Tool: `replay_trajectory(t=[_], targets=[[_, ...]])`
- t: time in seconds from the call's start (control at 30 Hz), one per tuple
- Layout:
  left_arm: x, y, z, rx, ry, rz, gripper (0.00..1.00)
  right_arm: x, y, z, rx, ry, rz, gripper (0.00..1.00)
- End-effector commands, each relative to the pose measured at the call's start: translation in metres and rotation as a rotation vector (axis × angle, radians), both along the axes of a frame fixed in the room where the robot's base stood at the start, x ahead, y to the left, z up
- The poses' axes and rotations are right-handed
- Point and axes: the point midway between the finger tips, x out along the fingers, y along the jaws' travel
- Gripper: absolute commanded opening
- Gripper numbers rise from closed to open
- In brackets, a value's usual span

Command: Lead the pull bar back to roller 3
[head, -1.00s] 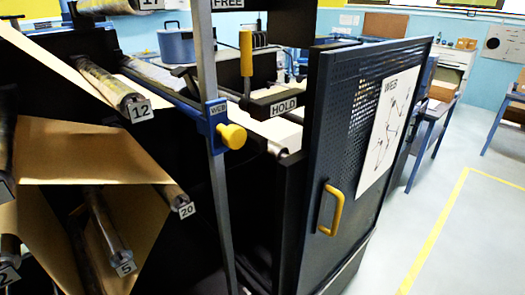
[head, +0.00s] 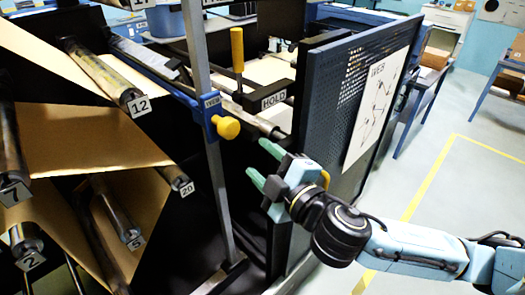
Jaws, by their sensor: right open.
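My right gripper (head: 259,160) is open and empty, its green fingers pointing left in front of the machine's dark opening, to the right of the grey upright post (head: 216,190). The brown kraft web (head: 85,137) runs around numbered rollers at the left. I see roller 12 (head: 105,76), roller 20 (head: 174,179), roller 5 (head: 118,215), roller 7 (head: 8,145) and roller 2 (head: 24,240). No roller marked 3 shows, and I cannot make out the pull bar for sure. My left gripper is not in view.
A blue WEB bracket with a yellow knob (head: 228,127) sits on the post. A yellow-handled lever (head: 237,50) stands by the HOLD block (head: 266,97). The perforated blue door (head: 345,85) stands beside my right arm. Clear floor (head: 455,190) lies at the right.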

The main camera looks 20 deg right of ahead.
Motion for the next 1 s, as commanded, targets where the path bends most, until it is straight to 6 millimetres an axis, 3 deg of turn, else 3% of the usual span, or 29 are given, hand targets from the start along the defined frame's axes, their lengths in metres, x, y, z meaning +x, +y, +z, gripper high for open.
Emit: replay_trajectory(t=[0.1,0.27,1.0], targets=[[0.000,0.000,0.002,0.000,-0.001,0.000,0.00,-0.003,0.004,0.014,-0.014,-0.035,0.021,0.51],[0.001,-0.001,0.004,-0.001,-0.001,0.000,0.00,0.010,0.006,0.015,-0.014,-0.039,0.021,0.51],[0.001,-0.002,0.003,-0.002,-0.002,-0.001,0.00,0.113,0.026,0.013,-0.014,-0.036,0.020,0.51]])
